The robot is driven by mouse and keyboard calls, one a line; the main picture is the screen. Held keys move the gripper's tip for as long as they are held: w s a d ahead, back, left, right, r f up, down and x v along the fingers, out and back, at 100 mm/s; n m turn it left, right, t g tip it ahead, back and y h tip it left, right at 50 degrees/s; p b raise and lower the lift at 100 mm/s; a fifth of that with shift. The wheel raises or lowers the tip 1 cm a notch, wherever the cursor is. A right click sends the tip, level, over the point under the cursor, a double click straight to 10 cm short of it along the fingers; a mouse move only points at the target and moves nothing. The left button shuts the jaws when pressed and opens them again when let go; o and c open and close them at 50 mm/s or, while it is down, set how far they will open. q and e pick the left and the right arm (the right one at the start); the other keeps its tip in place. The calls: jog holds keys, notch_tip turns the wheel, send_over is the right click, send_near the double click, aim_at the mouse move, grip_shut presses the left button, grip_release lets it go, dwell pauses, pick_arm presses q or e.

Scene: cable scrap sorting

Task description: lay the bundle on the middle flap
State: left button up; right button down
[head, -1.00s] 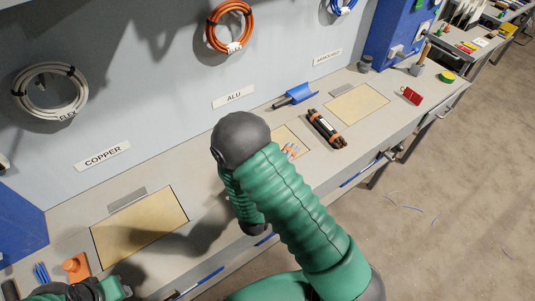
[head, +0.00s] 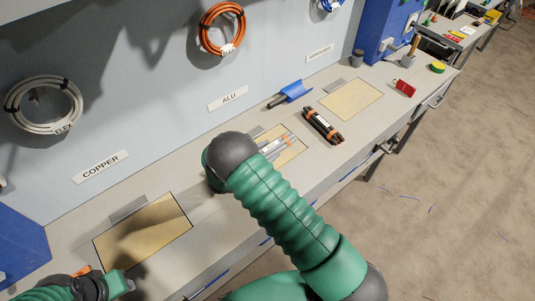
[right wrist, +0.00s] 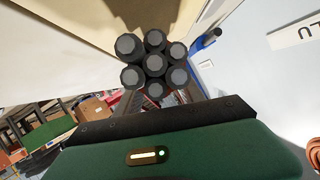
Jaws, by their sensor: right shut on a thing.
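In the head view a bundle of grey rods (head: 276,146) with a pale band sticks out from behind my right wrist, over the tan middle flap (head: 294,156) below the ALU label. In the right wrist view the bundle (right wrist: 154,64) shows end-on as several dark round strands with grey ends. My right gripper (right wrist: 155,100) is shut on it; the fingers are mostly hidden in the head view. I cannot tell whether the bundle touches the flap. My left gripper (head: 118,284) is at the bottom left, its jaws unclear.
Other tan flaps are at left (head: 140,232) and right (head: 352,98). A red item (head: 404,88) lies farther right. The wall behind carries cable coils.

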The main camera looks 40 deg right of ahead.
aim_at(269, 154)
jog(key=shift+w+d+f, duration=0.2)
jog(key=shift+f, duration=0.65)
jog(key=shift+w+d+f, duration=0.15)
jog(key=shift+w+f, duration=0.05)
jog(key=shift+f, duration=0.65)
jog(key=c, duration=0.7)
grip_release()
jog(key=shift+s+a, duration=0.1)
jog(key=shift+a, duration=0.05)
